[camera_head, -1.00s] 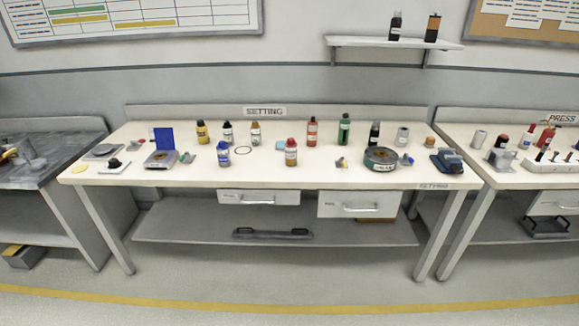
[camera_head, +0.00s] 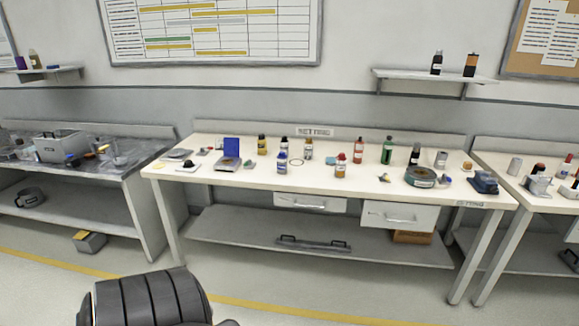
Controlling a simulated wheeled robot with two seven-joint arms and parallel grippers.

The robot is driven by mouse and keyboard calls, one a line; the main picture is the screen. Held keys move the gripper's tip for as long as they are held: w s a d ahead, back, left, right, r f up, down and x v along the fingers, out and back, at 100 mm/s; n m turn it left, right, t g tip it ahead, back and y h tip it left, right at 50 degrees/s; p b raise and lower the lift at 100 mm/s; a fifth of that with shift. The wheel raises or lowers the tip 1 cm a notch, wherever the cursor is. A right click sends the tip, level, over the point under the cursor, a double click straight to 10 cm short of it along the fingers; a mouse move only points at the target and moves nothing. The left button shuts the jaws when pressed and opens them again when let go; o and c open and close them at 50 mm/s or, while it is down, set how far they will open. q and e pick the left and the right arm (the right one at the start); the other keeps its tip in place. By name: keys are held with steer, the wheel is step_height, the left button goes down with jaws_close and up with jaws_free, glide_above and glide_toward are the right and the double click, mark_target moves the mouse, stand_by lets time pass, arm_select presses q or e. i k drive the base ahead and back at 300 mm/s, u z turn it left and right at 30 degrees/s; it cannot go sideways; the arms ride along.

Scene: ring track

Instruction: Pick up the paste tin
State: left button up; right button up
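The bench marked SETTING (camera_head: 240,180) stands in front of me, with bottles and small items on its top. A wide round green and dark tin-like item (camera_head: 420,177) with a label lies at the right part of the bench. A small orange-brown container (camera_head: 467,166) stands behind it to the right, and a grey can (camera_head: 441,158) stands behind it. I cannot tell which of these, if any, is the paste tin; the labels are too small to read. Neither of my grippers is in view.
A black ribbed shape (camera_head: 148,300), like a padded chair back, rises at the bottom left. A grey bench (camera_head: 150,172) stands at left and the PRESS bench (camera_head: 500,165) at right. The floor before the right half of the bench is clear.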

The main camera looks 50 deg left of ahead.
mark_target(282, 164)
steer(key=z, duration=0.2)
steer(key=i, duration=2.15)
steer(key=u, duration=1.45)
steer(key=i, duration=0.75)
steer(key=u, duration=0.8)
